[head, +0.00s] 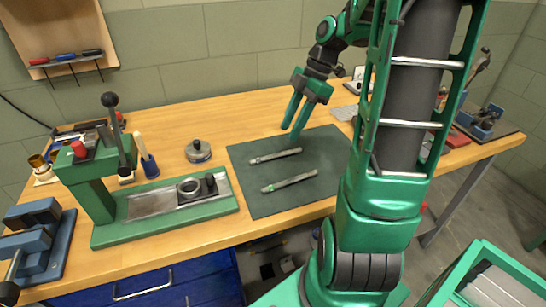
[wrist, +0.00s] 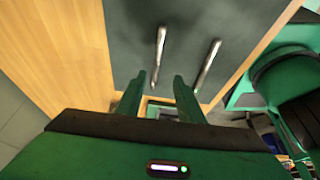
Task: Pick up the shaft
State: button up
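Two slim grey metal shafts lie roughly parallel on a dark green mat (head: 250,200): a far shaft (head: 275,156) and a near shaft (head: 289,183) with a greenish left end. My gripper (head: 292,132) hangs above the far part of the mat, fingers pointing down, apart and empty. In the wrist view, one shaft (wrist: 160,48) lies beyond the gap between my fingertips (wrist: 158,77), and the other shaft (wrist: 208,63) lies to the right. Neither appears to be touched. The shafts' lower ends are close to the fingers in that view.
A green lever press (head: 95,185) stands left of the mat, with a round grey part (head: 198,151) behind its base. A blue vise (head: 35,235) is at far left. More tools (head: 485,122) stand at right. Bare wooden bench (head: 215,110) lies behind the mat.

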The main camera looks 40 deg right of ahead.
aim_at(277, 154)
jog(key=x, duration=0.3)
jog(key=shift+f, duration=0.2)
jog(key=shift+w+x, duration=0.1)
jog(key=shift+x, duration=1.15)
jog(key=shift+w+x, duration=0.15)
jog(key=shift+x, duration=1.1)
grip_shut()
